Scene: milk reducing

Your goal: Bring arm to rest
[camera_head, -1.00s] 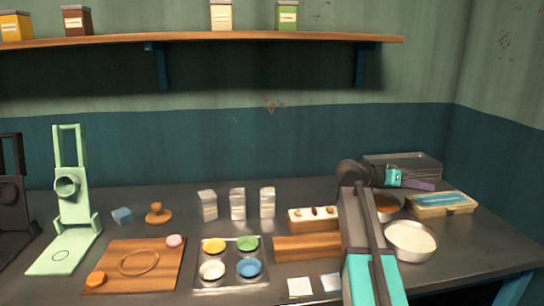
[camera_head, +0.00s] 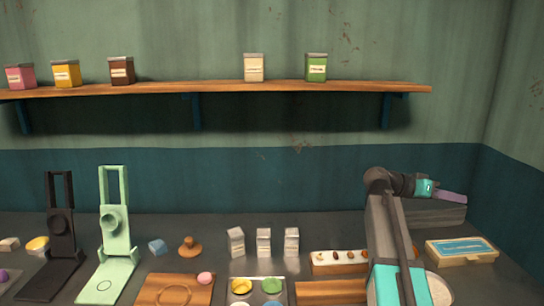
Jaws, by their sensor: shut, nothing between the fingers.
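My gripper (camera_head: 451,197) is at the right of the head view, small and purple beyond a teal wrist. It points right and slightly down, with its jaws shut and nothing between them. My arm rises from the bottom edge and bends at a dark joint. The gripper appears in front of a grey metal box (camera_head: 437,214) at the back right of the table, above a yellow case (camera_head: 460,252). I cannot tell its exact height, but no contact shows.
My arm partly hides a white bowl (camera_head: 438,289). Small cartons (camera_head: 264,243), a paint tray (camera_head: 246,300), a wooden board (camera_head: 200,289) and green (camera_head: 118,240) and black stands (camera_head: 60,232) are on the table (camera_head: 335,236). A shelf (camera_head: 290,86) with jars hangs above.

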